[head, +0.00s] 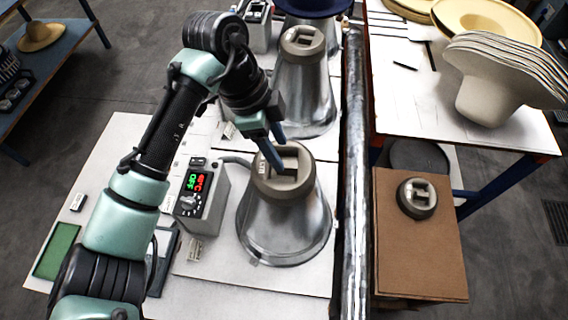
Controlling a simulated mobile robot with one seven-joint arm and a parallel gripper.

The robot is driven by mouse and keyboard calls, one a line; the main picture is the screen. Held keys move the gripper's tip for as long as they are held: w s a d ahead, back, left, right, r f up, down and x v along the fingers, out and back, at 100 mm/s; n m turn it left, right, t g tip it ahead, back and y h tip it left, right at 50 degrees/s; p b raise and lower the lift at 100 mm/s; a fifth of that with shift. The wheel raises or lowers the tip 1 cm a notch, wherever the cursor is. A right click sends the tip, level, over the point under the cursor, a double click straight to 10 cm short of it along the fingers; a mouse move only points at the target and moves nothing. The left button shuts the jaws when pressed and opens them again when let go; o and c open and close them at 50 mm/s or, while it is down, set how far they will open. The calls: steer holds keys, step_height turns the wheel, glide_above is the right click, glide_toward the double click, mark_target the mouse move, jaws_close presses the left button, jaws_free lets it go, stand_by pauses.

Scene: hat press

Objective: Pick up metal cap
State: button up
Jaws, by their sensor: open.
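A grey-brown cap (284,190) with a square recess sits on top of the nearest shiny metal cone (285,228). My gripper (275,157) is open and points down at this cap. One blue finger reaches the recess at the cap's upper left; I cannot tell whether it touches. The cap's back edge is partly hidden by the fingers. A similar cap (417,198) lies on a brown box (420,260) at the right. Another similar cap (303,44) tops the metal cone (306,90) farther back.
A controller with a lit display (203,195) stands just left of the near cone. A shiny horizontal pipe (354,180) runs along the right of the cones. A table (400,85) at the upper right bears stacked felt hats (490,80). A green pad (57,250) lies at the lower left.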

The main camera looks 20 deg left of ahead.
steer(key=p+x, duration=0.1)
steer(key=x, duration=0.1)
steer(key=p+x, duration=0.1)
steer(key=x, duration=0.1)
steer(key=shift+a+f, duration=0.2)
steer(key=shift+a, duration=0.2)
steer(key=shift+w+d+f+p, duration=0.15)
steer(key=shift+f+p, duration=0.15)
steer(key=shift+f, duration=0.3)
jaws_close()
stand_by(0.4)
steer(key=shift+r, duration=0.15)
